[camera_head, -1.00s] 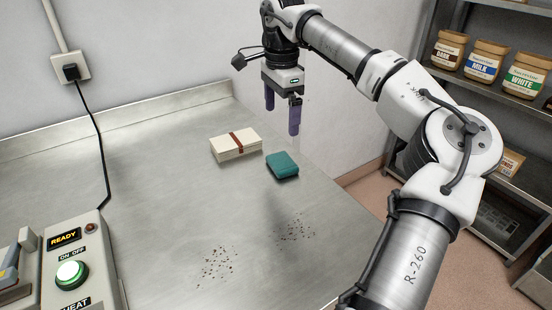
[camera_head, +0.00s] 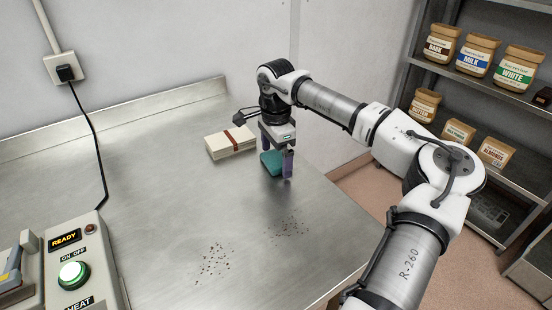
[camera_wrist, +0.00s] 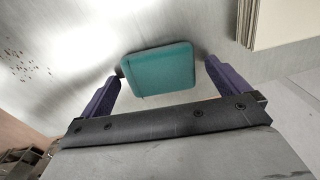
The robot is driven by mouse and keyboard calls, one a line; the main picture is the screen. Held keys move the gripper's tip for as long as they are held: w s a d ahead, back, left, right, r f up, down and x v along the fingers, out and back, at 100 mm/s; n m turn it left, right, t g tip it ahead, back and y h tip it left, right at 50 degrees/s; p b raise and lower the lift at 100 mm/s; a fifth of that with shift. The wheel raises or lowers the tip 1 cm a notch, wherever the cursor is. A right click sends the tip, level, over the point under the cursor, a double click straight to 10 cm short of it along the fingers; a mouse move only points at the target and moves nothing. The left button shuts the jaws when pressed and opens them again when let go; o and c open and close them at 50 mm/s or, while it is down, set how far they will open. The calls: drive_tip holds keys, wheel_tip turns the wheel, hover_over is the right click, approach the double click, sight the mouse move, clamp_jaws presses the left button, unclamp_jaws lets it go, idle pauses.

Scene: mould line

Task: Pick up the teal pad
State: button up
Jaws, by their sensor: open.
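The teal pad (camera_head: 270,162) lies on the steel table, partly hidden behind my gripper in the head view. In the wrist view the teal pad (camera_wrist: 158,70) shows whole, flat, with rounded corners. My gripper (camera_head: 276,171) points down at the pad with its purple fingers apart. In the wrist view my gripper (camera_wrist: 165,80) is open, with one finger toward each side of the pad and nothing held. Whether the fingertips touch the pad or the table I cannot tell.
A cream stack with a brown band (camera_head: 231,142) lies close behind the pad to the left. Dark crumbs (camera_head: 214,259) are scattered on the steel table (camera_head: 160,180). A control box (camera_head: 82,262) stands at front left. A shelf with tubs (camera_head: 476,56) stands at right.

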sight(275, 159)
drive_tip(key=c, duration=1)
wheel_tip(275, 159, up, 10)
drive_tip(key=b, duration=0.1)
drive_tip(key=shift+b, duration=0.4)
drive_tip(key=o, duration=0.4)
drive_tip(key=shift+c, duration=1.6)
